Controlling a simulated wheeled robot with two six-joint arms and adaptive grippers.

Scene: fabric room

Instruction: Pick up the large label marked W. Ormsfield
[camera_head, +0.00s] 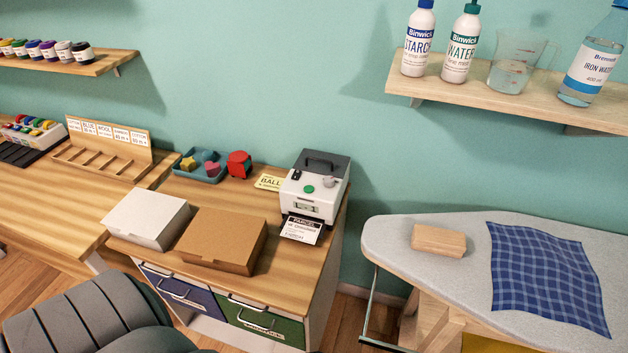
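A white label with a black header band (302,229) sticks out of the front of the white-and-grey label printer (315,188), at the right end of the wooden cabinet top. Its header seems to read "PARCEL", and the line below looks like "W. Ormsfield", though the print is small. The label's upper edge is at the printer's slot, and it hangs forward near the cabinet's front edge. The printer has a green button and a small display. Neither of my grippers is in view.
A white box (148,218) and a brown box (221,240) sit left of the printer. A yellow card (269,182), a red object (239,164) and a blue tray (200,168) lie behind them. The ironing board (400,243) stands right, past a gap.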

